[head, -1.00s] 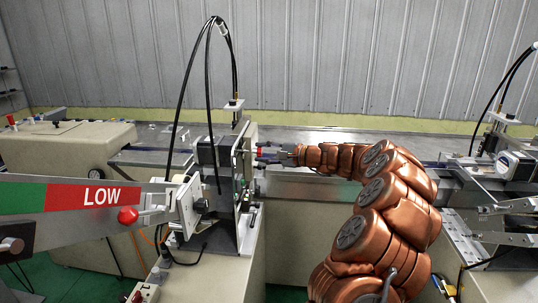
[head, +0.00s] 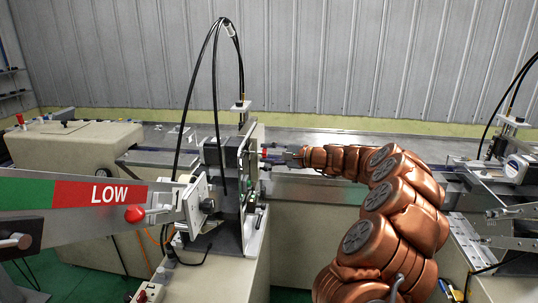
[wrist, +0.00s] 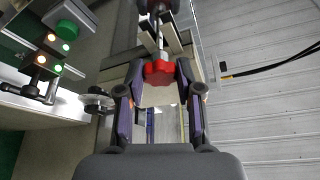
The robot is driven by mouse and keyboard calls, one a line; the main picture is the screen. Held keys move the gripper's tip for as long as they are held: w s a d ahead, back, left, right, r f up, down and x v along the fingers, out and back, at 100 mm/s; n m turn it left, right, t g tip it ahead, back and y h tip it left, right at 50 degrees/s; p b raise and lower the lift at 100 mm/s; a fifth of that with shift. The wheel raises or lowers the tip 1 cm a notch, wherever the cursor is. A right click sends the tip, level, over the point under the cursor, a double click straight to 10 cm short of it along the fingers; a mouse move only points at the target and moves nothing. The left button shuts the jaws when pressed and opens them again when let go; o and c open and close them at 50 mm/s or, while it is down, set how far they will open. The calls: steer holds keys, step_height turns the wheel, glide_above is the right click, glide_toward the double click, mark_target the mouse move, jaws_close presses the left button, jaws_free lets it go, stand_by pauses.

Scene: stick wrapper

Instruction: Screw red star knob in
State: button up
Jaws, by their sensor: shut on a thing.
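The red star knob (wrist: 158,72) sits on a metal shaft at the top middle of the wrist view. My gripper (wrist: 158,76) is shut on it, with one dark finger on each side of its lobes. In the head view my gripper (head: 274,154) reaches leftward to the right side of the upright machine head (head: 232,170). A small red part of the star knob (head: 264,154) shows there at the fingertips. How deep the shaft sits in its hole cannot be told.
A green button (wrist: 67,30) and small lit lamps lie left of the knob in the wrist view. Black cables (head: 190,90) loop above the machine. A metal bench (head: 330,140) runs behind.

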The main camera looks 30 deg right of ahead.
steer(key=shift+w+a+b, duration=0.6)
steer(key=shift+a+b, duration=0.1)
steer(key=shift+b, duration=0.05)
stand_by(2.9)
steer(key=o, duration=1.2)
steer(key=shift+c, duration=0.2)
steer(key=v, duration=1.2)
